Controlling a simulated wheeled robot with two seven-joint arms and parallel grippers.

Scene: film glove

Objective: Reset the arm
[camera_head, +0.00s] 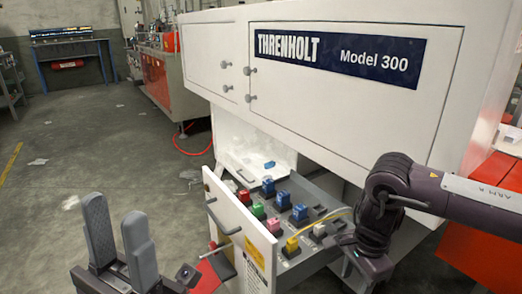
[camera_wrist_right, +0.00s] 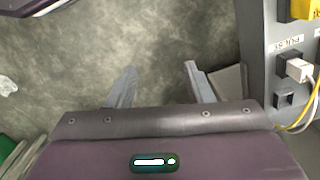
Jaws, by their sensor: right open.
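My left gripper (camera_head: 114,207) is at the bottom left of the head view, fingers pointing up with a gap between them and nothing in it. My right arm (camera_head: 440,188) comes in from the right of the head view and bends down at the wrist (camera_head: 372,240) beside the open drawer's right end. In the right wrist view my right gripper (camera_wrist_right: 158,72) is open and empty, above bare floor, left of the drawer (camera_wrist_right: 262,75).
The white cabinet's open drawer (camera_head: 222,200) holds several coloured plugs, including a blue one (camera_head: 299,212), with thin yellow and white wires near my right wrist. Red equipment (camera_head: 485,250) stands behind my right arm. Open floor (camera_head: 90,140) lies at the left.

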